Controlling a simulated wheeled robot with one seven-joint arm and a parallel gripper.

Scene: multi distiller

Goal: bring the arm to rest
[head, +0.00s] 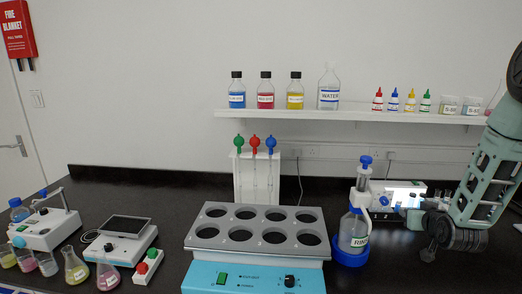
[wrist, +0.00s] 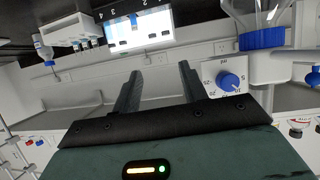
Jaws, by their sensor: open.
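My arm comes in at the right of the head view, its green link hanging down to a dark joint near the dispenser bottle (head: 353,233) with the blue base. The gripper's fingertips are not clear there. In the wrist view my gripper (wrist: 160,86) has its two dark fingers spread apart, with nothing between them. A white dial with a blue knob (wrist: 229,82) shows just right of the fingers. I cannot tell whether a finger touches it.
A multi-hole heater block (head: 257,278) stands front centre, left of the dispenser bottle. A white box (head: 408,187) sits behind the bottle. A pipette stand (head: 243,180) is behind the block. Flasks and a balance (head: 120,248) stand at left. A bottle shelf (head: 300,114) hangs above.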

